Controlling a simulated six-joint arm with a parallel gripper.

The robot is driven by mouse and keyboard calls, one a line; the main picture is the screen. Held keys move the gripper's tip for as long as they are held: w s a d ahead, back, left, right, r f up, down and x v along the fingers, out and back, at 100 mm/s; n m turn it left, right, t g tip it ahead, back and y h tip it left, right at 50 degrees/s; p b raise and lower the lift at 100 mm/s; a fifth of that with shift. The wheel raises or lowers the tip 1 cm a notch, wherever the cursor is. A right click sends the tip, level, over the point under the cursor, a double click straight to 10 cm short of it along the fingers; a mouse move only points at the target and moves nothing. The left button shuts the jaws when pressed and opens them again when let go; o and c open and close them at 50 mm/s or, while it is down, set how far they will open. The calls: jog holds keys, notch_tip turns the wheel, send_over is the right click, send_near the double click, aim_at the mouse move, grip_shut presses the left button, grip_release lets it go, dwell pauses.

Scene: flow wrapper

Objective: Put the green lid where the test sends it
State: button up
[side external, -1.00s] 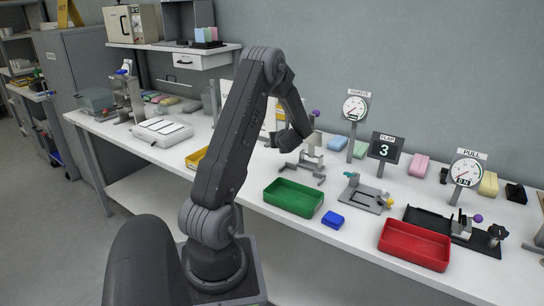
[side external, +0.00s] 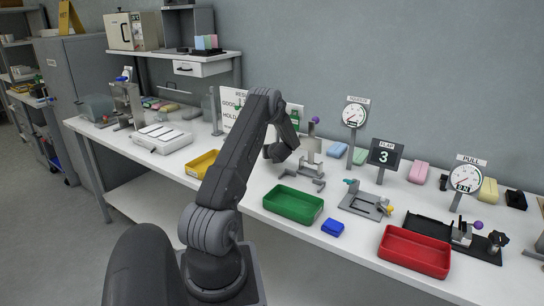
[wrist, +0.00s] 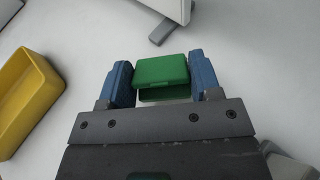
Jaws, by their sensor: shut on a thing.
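My gripper (wrist: 160,66) is shut on the green lid (wrist: 162,70), which sits between its two blue fingers in the wrist view. A darker green edge shows beneath the lid's near side. In the side view my gripper (side external: 279,152) is above the bench, behind the green tray (side external: 321,211) and right of the yellow tray (side external: 203,163). The lid cannot be made out there. A red tray (side external: 414,252) stands at the front right. A sign with GOOD and HOLD lines (side external: 232,101) stands at the back, partly hidden by my arm.
The yellow tray is at the left of the wrist view (wrist: 25,95).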

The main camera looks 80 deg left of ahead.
jog(key=shift+f, duration=1.1)
jog(key=shift+f, duration=0.15)
jog(key=o, duration=1)
jog(key=shift+c, duration=0.2)
